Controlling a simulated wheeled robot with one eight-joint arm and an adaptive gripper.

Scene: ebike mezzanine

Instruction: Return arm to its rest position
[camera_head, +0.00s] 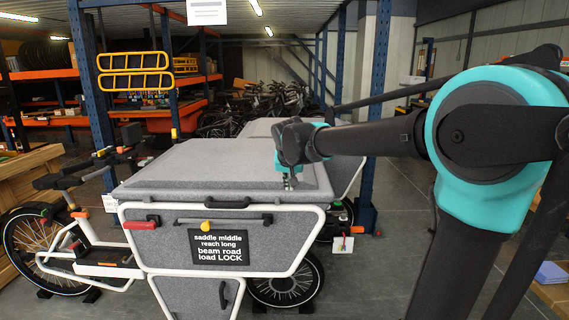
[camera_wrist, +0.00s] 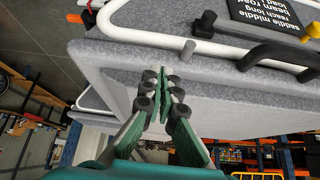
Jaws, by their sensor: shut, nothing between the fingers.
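My gripper (camera_head: 289,180) is at the end of my outstretched arm, at the right part of the grey lid (camera_head: 200,168) of a cargo bike box. In the wrist view my gripper (camera_wrist: 162,85) is shut and its fingertips meet with nothing between them. My arm reaches from the right side of the head view toward the box.
The cargo box front carries a black sign (camera_head: 219,247), a handle (camera_head: 237,202) and a yellow knob (camera_head: 208,227). A bicycle wheel (camera_head: 285,287) stands beneath. Blue rack posts (camera_head: 377,110) rise behind. Wooden crates (camera_head: 25,175) stand at left. The grey floor (camera_head: 400,220) at right is partly open.

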